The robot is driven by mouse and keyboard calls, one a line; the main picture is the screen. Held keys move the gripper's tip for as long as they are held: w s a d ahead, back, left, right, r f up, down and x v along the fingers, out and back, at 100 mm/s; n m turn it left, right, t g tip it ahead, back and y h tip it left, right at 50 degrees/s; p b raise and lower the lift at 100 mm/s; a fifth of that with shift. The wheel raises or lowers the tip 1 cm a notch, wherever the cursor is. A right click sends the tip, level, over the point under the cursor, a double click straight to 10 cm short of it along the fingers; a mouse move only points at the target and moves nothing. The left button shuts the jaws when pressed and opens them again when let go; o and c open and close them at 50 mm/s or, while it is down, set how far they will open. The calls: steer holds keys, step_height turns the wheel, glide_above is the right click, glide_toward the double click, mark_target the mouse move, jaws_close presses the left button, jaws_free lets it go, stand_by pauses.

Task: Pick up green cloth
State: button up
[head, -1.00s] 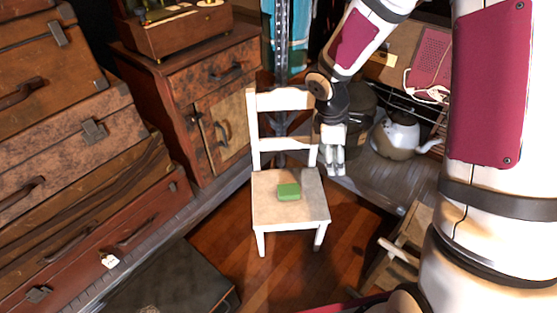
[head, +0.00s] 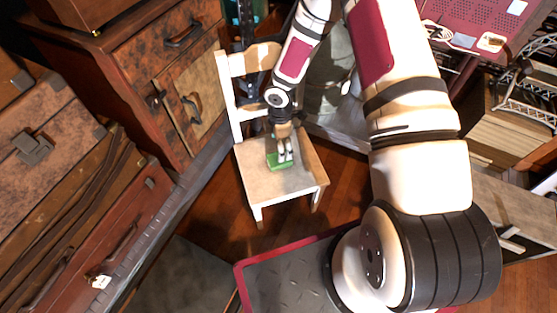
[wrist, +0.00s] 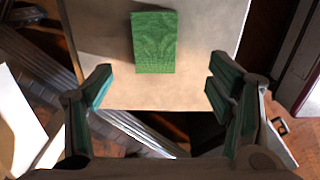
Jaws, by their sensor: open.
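The green cloth (head: 279,160) is a small folded block lying on the seat of a white chair (head: 252,182). In the wrist view the cloth (wrist: 154,42) lies flat on the pale seat (wrist: 105,45), at the upper middle. My gripper (head: 283,157) is above the seat and overlaps part of the cloth in the head view. In the wrist view my gripper (wrist: 158,88) is open, its fingers spread wide on either side and nothing between them. The cloth lies beyond the fingertips, roughly centred between them, and appears untouched.
The chair's white backrest (head: 247,60) rises behind the seat, close to my arm. A wooden cabinet (head: 150,75) and stacked suitcases (head: 60,200) stand at the left. A wire rack (head: 525,85) is at the right. Wooden floor (head: 215,215) shows around the chair.

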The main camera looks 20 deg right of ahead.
step_height(320, 180, down, 4)
steer(key=shift+f+b, duration=0.15)
steer(key=shift+b, duration=0.45)
steer(key=shift+w+d+f+b, duration=0.15)
steer(key=shift+f+b, duration=0.45)
steer(key=shift+f, duration=0.75)
steer(key=shift+w+a+f+b, duration=0.1)
steer(key=shift+w+f+b, duration=0.15)
steer(key=shift+f+b, duration=0.75)
steer(key=shift+f+p, duration=0.25)
steer(key=shift+p, duration=0.2)
steer(key=shift+c, duration=0.2)
steer(key=c, duration=1.2)
